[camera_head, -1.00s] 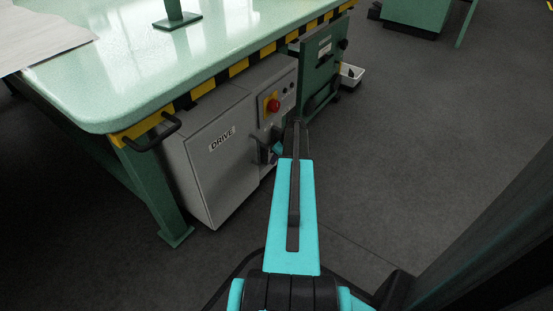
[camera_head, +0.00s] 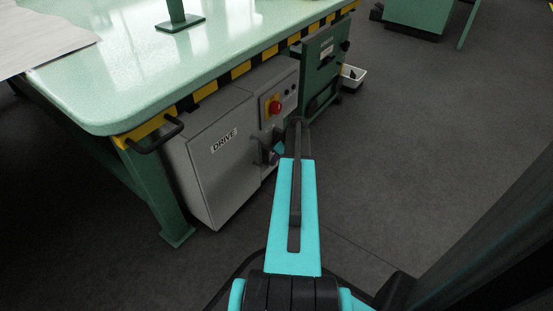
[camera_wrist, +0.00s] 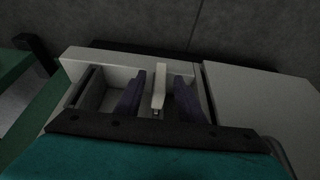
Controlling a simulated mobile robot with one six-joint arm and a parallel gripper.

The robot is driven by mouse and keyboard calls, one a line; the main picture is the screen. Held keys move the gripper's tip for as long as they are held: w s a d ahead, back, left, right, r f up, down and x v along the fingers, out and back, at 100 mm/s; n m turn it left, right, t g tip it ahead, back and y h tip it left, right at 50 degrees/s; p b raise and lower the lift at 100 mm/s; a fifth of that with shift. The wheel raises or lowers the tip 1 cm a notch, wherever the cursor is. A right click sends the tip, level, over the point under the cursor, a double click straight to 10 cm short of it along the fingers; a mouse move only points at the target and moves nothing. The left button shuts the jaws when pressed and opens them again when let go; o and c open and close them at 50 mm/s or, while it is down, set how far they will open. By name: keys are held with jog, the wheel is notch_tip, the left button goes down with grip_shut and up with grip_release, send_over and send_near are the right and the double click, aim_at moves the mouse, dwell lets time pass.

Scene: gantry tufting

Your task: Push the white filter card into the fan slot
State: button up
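In the wrist view, my gripper (camera_wrist: 159,80) has its two dark purple fingers spread apart. A narrow pale card (camera_wrist: 158,88), seen nearly edge-on, stands upright between them, with a gap visible on each side. It looks like the white filter card. The fingers and card are over a recess in a light grey housing (camera_wrist: 125,63); the recess (camera_wrist: 98,97) shows left of the fingers. I cannot make out how deep the card sits or the slot itself. In the head view my arm hides most of the gripper, low in front of the drive cabinet (camera_head: 215,165).
A red stop button (camera_head: 275,107) is on the cabinet's grey panel. The green table (camera_head: 150,85) with a striped edge overhangs it. The floor to the right (camera_head: 430,130) is clear.

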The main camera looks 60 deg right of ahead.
jog(key=p+v, duration=0.4)
jog(key=v, duration=0.8)
jog(key=shift+r, duration=0.4)
jog(key=shift+s, duration=0.15)
